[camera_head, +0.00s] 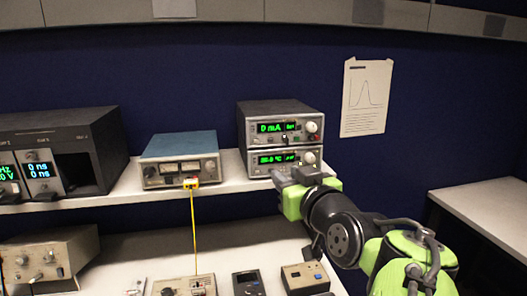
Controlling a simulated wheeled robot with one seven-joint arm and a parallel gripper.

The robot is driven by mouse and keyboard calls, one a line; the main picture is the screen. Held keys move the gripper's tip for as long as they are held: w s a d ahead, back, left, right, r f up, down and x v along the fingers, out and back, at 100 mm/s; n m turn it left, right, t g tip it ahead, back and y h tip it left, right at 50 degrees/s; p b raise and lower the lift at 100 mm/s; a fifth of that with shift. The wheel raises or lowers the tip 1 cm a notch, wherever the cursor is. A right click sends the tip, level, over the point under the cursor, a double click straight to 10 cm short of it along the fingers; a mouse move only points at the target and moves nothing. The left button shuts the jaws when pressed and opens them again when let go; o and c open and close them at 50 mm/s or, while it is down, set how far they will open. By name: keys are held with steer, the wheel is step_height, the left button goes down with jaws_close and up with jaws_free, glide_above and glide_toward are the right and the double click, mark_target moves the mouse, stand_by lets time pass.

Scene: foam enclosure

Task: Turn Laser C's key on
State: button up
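A stack of two grey instruments stands on the shelf in the middle of the view. The upper unit (262,111) has a green display reading 0 mA, with a knob (312,127) at its right and small controls below the display. The lower unit (256,171) has a green temperature display. I cannot read a Laser C label, and a key is too small to make out for certain. My gripper (294,177) is just in front of the lower unit, below its display, and hides part of its lower front. Whether its fingers are apart or touch the unit is unclear.
A blue-topped meter box (180,147) stands left on the shelf, with a yellow plug and cable (193,215) hanging from it. A dark instrument rack (95,142) stands farther left. Small boxes (306,277) lie on the bench below. A bare table (490,205) is at right.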

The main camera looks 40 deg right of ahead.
steer(key=m+h, duration=0.2)
glide_toward(287, 140)
steer(key=p+x, duration=0.3)
steer(key=x, duration=0.5)
steer(key=shift+w+d+f, duration=0.1)
steer(key=shift+w+d, duration=0.05)
steer(key=shift+w, duration=0.05)
jaws_close()
